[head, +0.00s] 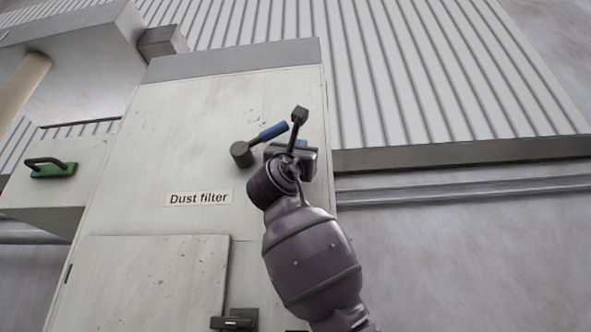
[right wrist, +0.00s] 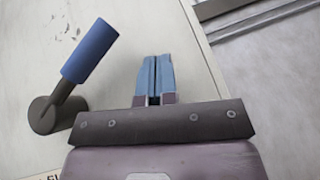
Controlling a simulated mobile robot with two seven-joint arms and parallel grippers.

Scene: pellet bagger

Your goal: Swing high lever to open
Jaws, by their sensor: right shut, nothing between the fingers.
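The high lever (head: 272,131) has a blue grip and a dark round hub (head: 242,153), set on the pale dust filter cabinet (head: 190,120). Its grip points up and to the right in the head view. The lever also shows in the right wrist view (right wrist: 88,52), left of my fingers. My right gripper (head: 301,144) is just right of the blue grip, apart from it in the picture. Its blue-tipped fingers (right wrist: 155,66) are shut with nothing between them, and the lever is outside them. My left gripper is not in view.
A "Dust filter" label (head: 198,198) is below the lever. A lower panel (head: 150,275) has a dark latch (head: 234,319) near its right edge. A green handle (head: 50,168) is at the left. A ribbed wall (head: 440,80) and ledge (head: 460,154) stand at the right.

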